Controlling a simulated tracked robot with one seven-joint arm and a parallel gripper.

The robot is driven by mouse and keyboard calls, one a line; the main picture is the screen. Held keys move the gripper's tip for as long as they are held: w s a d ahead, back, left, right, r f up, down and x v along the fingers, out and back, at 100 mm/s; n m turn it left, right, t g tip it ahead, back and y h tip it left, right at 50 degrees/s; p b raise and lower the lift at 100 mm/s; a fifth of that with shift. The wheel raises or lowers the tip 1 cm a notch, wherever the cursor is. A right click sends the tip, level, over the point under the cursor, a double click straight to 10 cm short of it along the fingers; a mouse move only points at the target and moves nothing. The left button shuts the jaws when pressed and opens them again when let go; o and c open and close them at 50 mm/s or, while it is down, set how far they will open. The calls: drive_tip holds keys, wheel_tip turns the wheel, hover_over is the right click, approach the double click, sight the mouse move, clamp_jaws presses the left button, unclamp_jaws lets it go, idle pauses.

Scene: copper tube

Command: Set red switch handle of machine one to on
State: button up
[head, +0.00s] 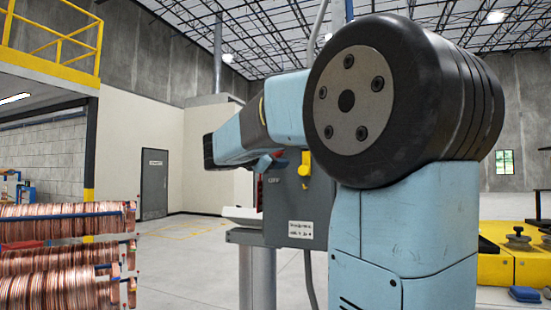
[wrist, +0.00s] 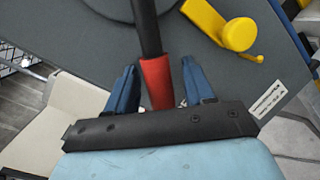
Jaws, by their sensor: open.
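The switch handle is a black shaft (wrist: 146,28) with a red grip (wrist: 157,80), standing out from the grey machine panel (wrist: 80,35) in the wrist view. My gripper (wrist: 159,66) is open, with one blue finger on each side of the red grip. Small gaps show between the fingers and the grip, and its lower end is hidden behind my gripper body. In the head view the grey machine (head: 300,212) stands behind my arm, which hides much of it. A thin strip of red (head: 259,192) shows at its left edge below my gripper (head: 270,163).
A yellow rotary handle (wrist: 238,34) sits on the panel to the right of the switch; it also shows in the head view (head: 304,168). Copper tube coils (head: 65,235) are at the left. A yellow machine (head: 515,260) is at the right. Open floor lies behind the coils.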

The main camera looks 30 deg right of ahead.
clamp_jaws()
idle(0.4)
idle(0.4)
